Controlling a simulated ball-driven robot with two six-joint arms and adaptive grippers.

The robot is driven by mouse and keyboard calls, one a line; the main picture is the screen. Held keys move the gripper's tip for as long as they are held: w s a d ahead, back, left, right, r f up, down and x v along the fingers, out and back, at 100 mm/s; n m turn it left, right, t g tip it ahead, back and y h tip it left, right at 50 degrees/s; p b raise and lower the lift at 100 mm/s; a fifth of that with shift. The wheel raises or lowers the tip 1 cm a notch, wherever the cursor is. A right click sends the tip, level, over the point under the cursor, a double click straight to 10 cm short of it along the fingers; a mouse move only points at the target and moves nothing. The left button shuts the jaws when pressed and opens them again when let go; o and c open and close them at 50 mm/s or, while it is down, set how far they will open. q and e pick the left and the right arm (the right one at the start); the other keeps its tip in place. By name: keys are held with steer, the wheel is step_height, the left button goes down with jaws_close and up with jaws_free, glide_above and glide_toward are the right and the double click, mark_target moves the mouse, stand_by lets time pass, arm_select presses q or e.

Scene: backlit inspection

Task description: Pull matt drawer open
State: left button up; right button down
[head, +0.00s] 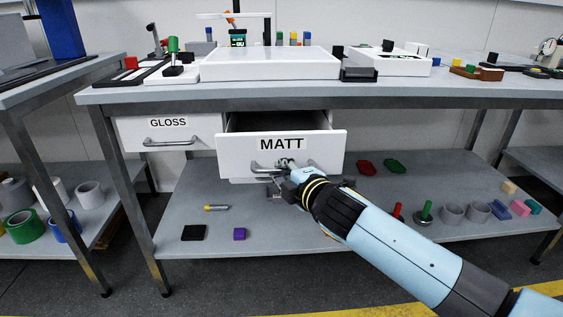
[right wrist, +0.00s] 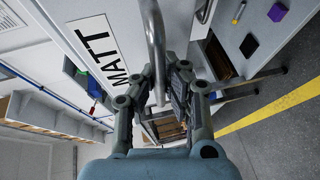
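The matt drawer (head: 322,153) is white with a MATT label (head: 282,144) and stands out from under the bench, its dark inside showing behind the front. My right gripper (head: 284,176) is at its metal bar handle (head: 309,164). In the right wrist view the handle (right wrist: 155,42) runs between the two fingers of my right gripper (right wrist: 162,82), which are closed around it. The drawer's label also shows there (right wrist: 97,50). My left gripper is not in view.
The shut GLOSS drawer (head: 205,133) is to the left. The bench top (head: 440,90) carries a white panel (head: 270,65) and small items. The lower shelf (head: 185,190) holds several loose parts. The floor in front is clear, with yellow tape (head: 385,309).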

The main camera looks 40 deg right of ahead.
steer(key=s+a, duration=0.3)
steer(key=s, duration=0.3)
steer(key=shift+a, duration=0.35)
steer(key=c, duration=1.4)
jaws_free()
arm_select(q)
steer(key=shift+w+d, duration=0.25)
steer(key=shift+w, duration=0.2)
arm_select(e)
steer(key=v, duration=1.2)
